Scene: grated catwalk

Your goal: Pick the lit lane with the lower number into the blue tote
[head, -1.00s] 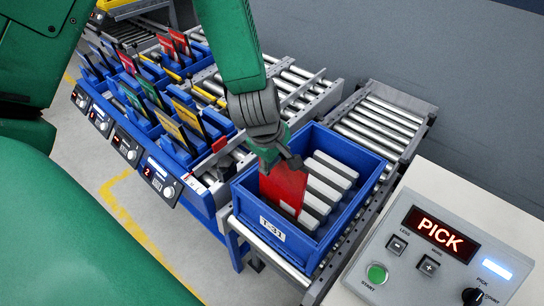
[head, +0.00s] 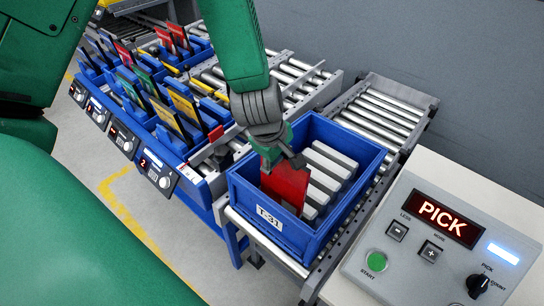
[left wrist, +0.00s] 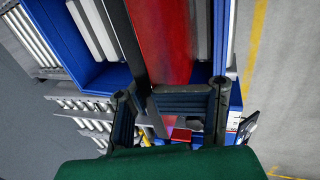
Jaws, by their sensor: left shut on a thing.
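My left gripper (head: 282,162) is shut on a flat red item (head: 287,187) and holds it upright inside the blue tote (head: 250,205), near its left side. The tote is labelled T-31. The item's lower end is partly hidden by the tote wall, so I cannot tell whether it touches the bottom. The red item also fills the middle of the left wrist view (left wrist: 165,40), between the fingers. The nearest lane display (head: 153,166) shows a red 2 beside a lit white strip. A farther lane display (head: 97,108) also has a bright strip; its number is too small to read. My right gripper is out of view.
Blue lane bins (head: 165,140) with red, green and yellow items stand at the left. Several pale bars (head: 328,170) lie in the tote. A control panel (head: 440,235) reading PICK stands at the right. Empty rollers (head: 385,115) run behind the tote.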

